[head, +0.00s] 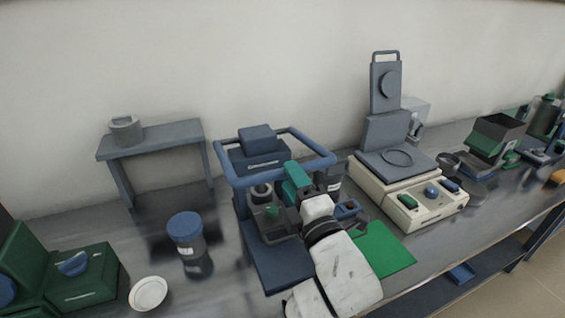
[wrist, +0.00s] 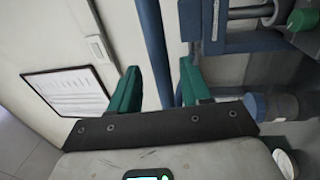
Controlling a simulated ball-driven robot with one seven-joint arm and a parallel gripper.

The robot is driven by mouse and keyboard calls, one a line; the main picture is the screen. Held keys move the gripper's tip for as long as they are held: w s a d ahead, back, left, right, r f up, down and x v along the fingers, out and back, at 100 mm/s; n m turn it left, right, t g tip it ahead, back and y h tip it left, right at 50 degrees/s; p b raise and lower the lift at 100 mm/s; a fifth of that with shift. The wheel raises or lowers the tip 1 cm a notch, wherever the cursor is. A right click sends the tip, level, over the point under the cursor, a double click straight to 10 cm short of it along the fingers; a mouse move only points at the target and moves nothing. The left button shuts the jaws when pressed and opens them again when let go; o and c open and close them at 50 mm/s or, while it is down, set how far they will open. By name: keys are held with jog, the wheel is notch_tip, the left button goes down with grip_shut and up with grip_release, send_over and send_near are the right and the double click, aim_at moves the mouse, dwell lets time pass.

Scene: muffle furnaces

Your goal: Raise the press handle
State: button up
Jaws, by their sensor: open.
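The press (head: 277,262) is a dark blue machine standing on the bench, with a block on top. Its handle (head: 313,144) is a blue tubular loop around the upper part, with its front bar toward me. My gripper (head: 294,178) has teal fingers and is at the right part of the front bar. In the wrist view, my gripper (wrist: 160,68) is open, and a blue bar (wrist: 152,45), which looks like the handle, runs between the two fingers. It is not clear whether either finger touches it. My wrist hides part of the press's right side.
A blue-lidded jar (head: 187,235) and a white dish (head: 148,293) stand left of the press. A small grey table (head: 160,137) is behind. A green mat (head: 385,250) and a cream instrument (head: 425,208) are to the right.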

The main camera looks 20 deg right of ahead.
jog(key=shift+w+r, duration=0.2)
jog(key=shift+w, duration=1.1)
jog(key=shift+w+r, duration=0.15)
jog(key=shift+w, duration=1.15)
jog(key=shift+c, duration=0.3)
grip_shut()
